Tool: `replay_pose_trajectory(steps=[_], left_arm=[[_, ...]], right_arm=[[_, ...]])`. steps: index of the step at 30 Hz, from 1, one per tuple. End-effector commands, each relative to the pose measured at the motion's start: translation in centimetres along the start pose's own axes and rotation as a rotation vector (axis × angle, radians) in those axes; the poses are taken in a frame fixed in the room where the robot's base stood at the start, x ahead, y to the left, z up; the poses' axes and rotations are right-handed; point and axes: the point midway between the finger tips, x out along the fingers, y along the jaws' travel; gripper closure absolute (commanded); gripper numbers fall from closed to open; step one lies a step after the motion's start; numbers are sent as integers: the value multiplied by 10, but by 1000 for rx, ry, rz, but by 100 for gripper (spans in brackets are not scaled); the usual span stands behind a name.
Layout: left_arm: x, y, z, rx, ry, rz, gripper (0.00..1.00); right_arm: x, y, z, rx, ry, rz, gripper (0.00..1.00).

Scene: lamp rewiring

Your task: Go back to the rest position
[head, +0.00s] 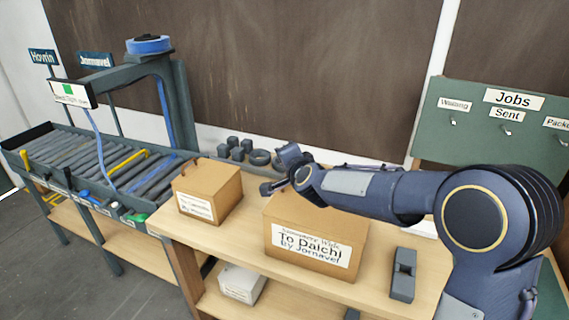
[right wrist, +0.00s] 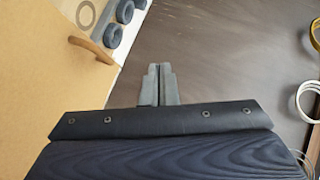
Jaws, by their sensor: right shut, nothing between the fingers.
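My right arm reaches in from the right in the head view, over the bench. A cardboard surface (right wrist: 45,90) fills the left of that view, apart from the fingers. My left gripper is in neither view.
A smaller labelled box (head: 208,190) stands left of the large one. Dark rolls (head: 260,157) lie behind. A grey tool-like block (head: 403,275) lies at the right on the wooden bench. A roller conveyor (head: 90,160) with a frame stands left. A green Jobs board (head: 480,150) stands behind.

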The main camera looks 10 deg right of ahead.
Motion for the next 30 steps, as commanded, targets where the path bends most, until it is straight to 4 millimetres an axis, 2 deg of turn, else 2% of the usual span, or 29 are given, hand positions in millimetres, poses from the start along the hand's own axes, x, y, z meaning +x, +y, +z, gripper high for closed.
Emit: replay_pose_trajectory(steps=[1,7,13,16,17,20,23,24,27,30], left_arm=[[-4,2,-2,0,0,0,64],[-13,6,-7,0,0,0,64],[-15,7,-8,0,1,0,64],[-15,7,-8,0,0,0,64],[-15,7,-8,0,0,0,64],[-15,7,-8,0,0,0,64],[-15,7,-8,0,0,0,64],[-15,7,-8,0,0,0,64],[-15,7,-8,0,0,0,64],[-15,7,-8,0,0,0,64]], right_arm=[[-11,-10,2,0,-1,-4,100],[-37,-27,8,0,0,-1,100],[-53,-30,6,-5,-12,3,100],[-76,-22,-4,-33,-70,13,100],[-88,-19,-8,-50,-97,16,100],[-138,0,-17,-133,-210,32,100],[-198,29,-16,-256,-328,58,100],[-223,43,-12,-311,-373,75,100],[-281,82,-1,-450,-470,132,100],[-329,123,13,-574,-550,210,100]])
